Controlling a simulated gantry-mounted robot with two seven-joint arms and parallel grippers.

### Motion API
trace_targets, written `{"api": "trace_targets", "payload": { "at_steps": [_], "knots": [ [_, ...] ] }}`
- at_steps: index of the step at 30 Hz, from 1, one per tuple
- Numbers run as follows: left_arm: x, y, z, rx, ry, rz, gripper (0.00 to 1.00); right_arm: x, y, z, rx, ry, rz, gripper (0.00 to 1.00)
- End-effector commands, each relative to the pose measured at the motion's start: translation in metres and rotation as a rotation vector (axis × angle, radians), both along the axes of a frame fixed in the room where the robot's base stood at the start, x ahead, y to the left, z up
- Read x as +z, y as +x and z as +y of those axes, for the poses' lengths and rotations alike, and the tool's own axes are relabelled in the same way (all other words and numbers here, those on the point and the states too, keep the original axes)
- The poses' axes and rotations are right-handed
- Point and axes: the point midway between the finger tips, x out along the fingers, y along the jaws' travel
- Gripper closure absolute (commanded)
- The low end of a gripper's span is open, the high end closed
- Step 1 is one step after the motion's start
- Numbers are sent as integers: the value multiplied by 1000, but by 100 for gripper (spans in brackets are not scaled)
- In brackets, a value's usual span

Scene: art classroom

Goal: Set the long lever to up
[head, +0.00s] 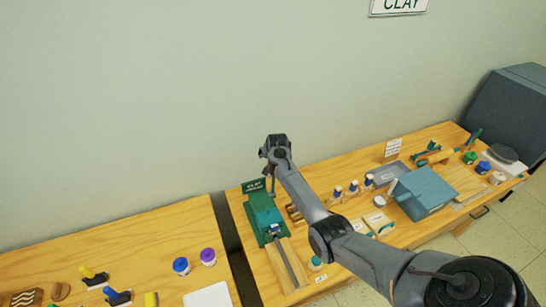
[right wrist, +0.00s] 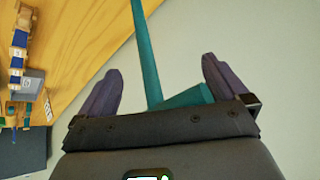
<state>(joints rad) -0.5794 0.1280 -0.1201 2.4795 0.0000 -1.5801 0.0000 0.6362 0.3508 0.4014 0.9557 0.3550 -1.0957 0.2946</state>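The long lever (head: 273,184) is a teal bar that rises from a green clay press (head: 254,220) on the wooden table. In the right wrist view the teal lever (right wrist: 147,50) runs down between my spread fingers, with a crosspiece (right wrist: 188,97) at its near end close to the palm. My right gripper (head: 268,152) is above the press, at the top of the lever; it also shows in the right wrist view (right wrist: 160,82). Its fingers are open, with gaps between them and the bar. In the head view the gripper hides the lever's upper end. My left gripper is not in view.
Small bottles (head: 353,187), a blue-grey box (head: 425,193) and other tools stand to the right on the same table. A dark gap (head: 232,240) separates it from the left table. The wall (head: 130,110) is behind.

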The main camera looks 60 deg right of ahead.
Motion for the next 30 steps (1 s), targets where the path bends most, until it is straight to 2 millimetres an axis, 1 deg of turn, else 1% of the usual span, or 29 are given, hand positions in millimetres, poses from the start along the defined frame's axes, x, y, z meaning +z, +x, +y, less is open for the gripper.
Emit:
{"api": "trace_targets", "payload": {
  "at_steps": [8,11,17,24,30],
  "knots": [
    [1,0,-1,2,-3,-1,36,6,0,0,-5,-1,-6,0],
    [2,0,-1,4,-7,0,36,12,-2,3,-5,-3,-7,0],
    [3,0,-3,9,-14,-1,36,32,-12,13,-3,-3,-6,0],
    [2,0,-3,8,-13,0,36,64,-26,29,-3,-4,-5,0],
    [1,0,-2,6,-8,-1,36,83,-35,39,-3,-2,-3,0]
  ]
}}
